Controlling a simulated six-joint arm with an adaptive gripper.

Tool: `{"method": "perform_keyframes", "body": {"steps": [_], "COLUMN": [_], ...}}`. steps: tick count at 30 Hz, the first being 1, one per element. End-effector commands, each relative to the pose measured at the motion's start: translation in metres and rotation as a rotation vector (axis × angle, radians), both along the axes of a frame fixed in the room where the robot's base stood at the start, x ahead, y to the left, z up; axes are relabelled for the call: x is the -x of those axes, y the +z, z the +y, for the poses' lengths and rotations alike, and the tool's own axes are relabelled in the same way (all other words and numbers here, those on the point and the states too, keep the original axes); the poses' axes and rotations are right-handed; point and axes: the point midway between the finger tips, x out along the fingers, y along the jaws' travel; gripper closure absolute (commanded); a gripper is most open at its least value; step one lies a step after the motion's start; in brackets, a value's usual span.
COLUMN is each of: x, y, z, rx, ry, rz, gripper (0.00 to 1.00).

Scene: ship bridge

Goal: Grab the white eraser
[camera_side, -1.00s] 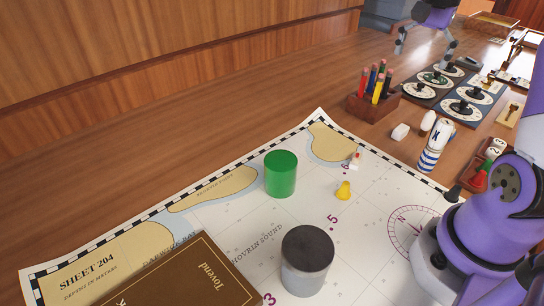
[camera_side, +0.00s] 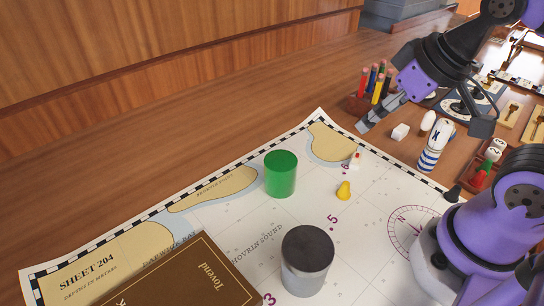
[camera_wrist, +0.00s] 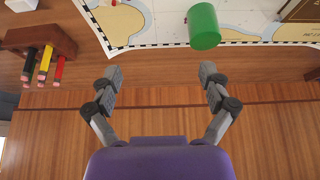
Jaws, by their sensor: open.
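The white eraser (camera_side: 400,132) is a small white block on the wooden table, just beyond the chart's far right edge in the side view.
A pencil holder (camera_side: 361,108) stands close behind the eraser. A green cylinder (camera_side: 281,174), a yellow piece (camera_side: 344,190) and a grey cylinder (camera_side: 307,262) stand on the chart (camera_side: 215,247).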

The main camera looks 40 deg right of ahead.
Motion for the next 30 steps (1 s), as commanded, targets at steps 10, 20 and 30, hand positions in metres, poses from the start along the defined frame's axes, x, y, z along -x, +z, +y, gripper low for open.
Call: {"method": "perform_keyframes", "body": {"steps": [10,20,30], "x": [-0.013,-0.059,-0.043], "y": [0.005,-0.013,-0.059], "z": [-0.018,-0.158,-0.254], "rx": [0.03,0.075,0.001], "ry": [-0.019,-0.04,-0.006], "rz": [0.052,0.354,0.491], "gripper": [0.1,0.1,0.1]}}
